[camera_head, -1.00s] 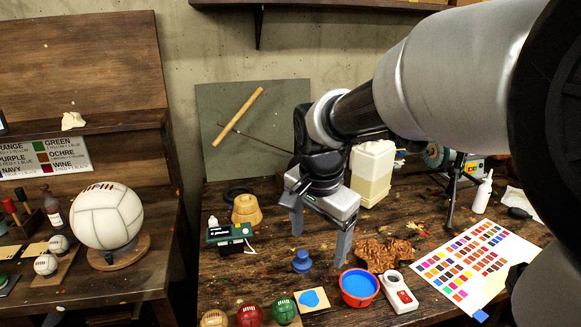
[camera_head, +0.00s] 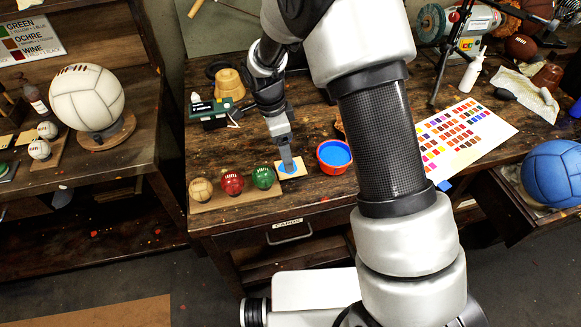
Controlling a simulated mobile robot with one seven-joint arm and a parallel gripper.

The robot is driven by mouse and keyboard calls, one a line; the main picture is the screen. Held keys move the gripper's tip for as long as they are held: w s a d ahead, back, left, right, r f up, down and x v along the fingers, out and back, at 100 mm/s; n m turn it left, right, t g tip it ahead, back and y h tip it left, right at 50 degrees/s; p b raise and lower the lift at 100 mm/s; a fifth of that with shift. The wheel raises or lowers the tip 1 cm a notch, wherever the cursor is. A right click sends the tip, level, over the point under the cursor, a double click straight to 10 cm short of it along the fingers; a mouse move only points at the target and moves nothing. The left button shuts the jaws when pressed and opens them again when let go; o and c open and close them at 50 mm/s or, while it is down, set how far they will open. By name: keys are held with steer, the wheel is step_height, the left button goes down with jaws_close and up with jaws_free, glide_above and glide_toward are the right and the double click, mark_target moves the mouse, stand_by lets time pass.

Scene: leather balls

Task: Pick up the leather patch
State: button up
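The leather patch (camera_head: 299,172) is a small pale tan square with a blue spot in its middle. It lies on the dark wooden workbench (camera_head: 330,202), between the green ball and the orange bowl. My gripper (camera_head: 287,163) points down with its fingertips at the blue spot. The fingers line up one behind the other, so I cannot see the gap between them. I cannot tell whether they touch the patch. My gripper covers part of the patch.
An orange bowl of blue paint (camera_head: 334,156) stands just right of the patch. Three small balls, tan, red and green (camera_head: 264,178), sit on a board to the left. A colour chart (camera_head: 465,135) lies to the right. My arm hides the bench's middle.

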steer(key=f, duration=0.2)
steer(key=d+f, duration=0.1)
steer(key=f, duration=0.2)
steer(key=f+p, duration=0.1)
steer(key=f, duration=0.1)
steer(key=shift+w+d+f, duration=0.2)
steer(key=shift+w+d, duration=0.2)
steer(key=c, duration=1.2)
